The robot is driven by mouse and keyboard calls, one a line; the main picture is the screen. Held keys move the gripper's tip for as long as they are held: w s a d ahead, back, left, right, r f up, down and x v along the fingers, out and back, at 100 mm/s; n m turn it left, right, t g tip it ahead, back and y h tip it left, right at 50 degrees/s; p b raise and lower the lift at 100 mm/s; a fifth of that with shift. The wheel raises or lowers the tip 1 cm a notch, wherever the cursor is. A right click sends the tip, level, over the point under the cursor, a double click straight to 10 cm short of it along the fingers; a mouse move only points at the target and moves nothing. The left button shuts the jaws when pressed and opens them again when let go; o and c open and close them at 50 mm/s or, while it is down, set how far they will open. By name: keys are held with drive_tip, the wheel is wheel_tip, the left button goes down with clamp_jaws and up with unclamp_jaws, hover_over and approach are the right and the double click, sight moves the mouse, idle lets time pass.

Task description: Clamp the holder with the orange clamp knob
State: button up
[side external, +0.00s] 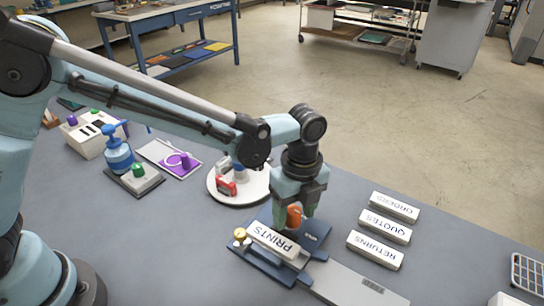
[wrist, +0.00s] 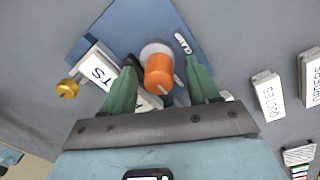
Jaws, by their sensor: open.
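The orange clamp knob (side external: 294,216) stands upright on the blue holder (side external: 241,263), beside a white block marked PRINTS (side external: 268,238). In the wrist view the knob (wrist: 158,72) sits on a pale round collar on a blue plate (wrist: 120,28) with a small white label. My gripper (side external: 292,205) points down over the knob. In the wrist view its two green fingers (wrist: 160,64) are open, one on each side of the knob, with a visible gap on both sides. The PRINTS block (wrist: 98,72) is partly hidden behind the left finger. A brass knob (wrist: 67,89) sits at the holder's left end.
White blocks marked RETURNS (side external: 375,250), QUOTES (side external: 385,226) and ORDERS (side external: 395,207) lie to the right. A round white tray (side external: 219,198) with small items, including a red one, stands behind left. A grey flat plate (side external: 350,287) extends right of the holder.

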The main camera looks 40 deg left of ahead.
drive_tip(key=shift+f, duration=0.1)
drive_tip(key=c, duration=1)
drive_tip(key=shift+c, duration=0.2)
drive_tip(key=shift+n, duration=0.3)
drive_tip(key=n, duration=0.3)
drive_tip(key=shift+n, duration=0.3)
drive_tip(key=n, duration=0.4)
drive_tip(key=shift+a+n, duration=0.1)
drive_tip(key=shift+n, duration=0.2)
drive_tip(key=n, duration=0.4)
drive_tip(key=shift+n+h, duration=0.3)
drive_tip(key=shift+n, duration=2.2)
